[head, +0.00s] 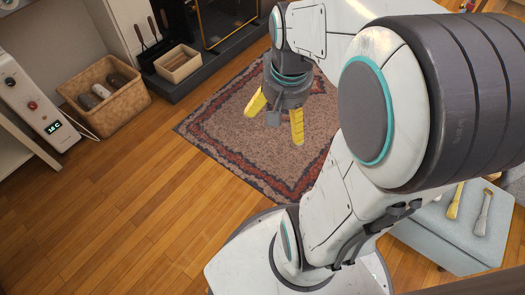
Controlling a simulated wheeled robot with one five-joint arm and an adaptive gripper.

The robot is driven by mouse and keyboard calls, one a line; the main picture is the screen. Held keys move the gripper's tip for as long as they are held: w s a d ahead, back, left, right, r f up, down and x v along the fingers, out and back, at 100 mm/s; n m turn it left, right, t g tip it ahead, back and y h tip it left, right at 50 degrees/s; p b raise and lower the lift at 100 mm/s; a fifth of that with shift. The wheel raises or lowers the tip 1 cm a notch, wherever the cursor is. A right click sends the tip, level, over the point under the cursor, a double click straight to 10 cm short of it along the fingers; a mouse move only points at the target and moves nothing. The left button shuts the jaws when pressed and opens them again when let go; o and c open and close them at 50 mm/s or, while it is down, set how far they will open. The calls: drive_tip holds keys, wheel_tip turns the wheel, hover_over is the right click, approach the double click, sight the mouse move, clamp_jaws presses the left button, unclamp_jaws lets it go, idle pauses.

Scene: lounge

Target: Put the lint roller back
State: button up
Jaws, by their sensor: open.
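I cannot pick out the lint roller with certainty in the head view. Two slim handled items, one yellow (455,201) and one silvery (483,214), lie on a pale grey upholstered seat (447,237) at the lower right; they are too small to identify. My gripper (275,122) hangs over the patterned rug with its two yellow fingers spread apart, and nothing shows between them. It is well to the left of the seat and apart from it. My own arm covers much of the right side and may hide other things.
A wicker basket (122,118) with several dark and pale items stands on the wooden floor at the left. A small wooden box (178,65) sits on the dark hearth (197,84), beside fire tools. A white heater (38,107) is at the far left. The floor at lower left is clear.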

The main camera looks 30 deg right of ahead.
drive_tip(key=s+a+n, duration=0.6)
drive_tip(key=a, duration=0.2)
drive_tip(key=shift+s+a+n+t+y, duration=0.2)
drive_tip(key=shift+a+n+t+y, duration=0.1)
drive_tip(key=shift+a+n, duration=0.1)
drive_tip(key=shift+f, duration=0.1)
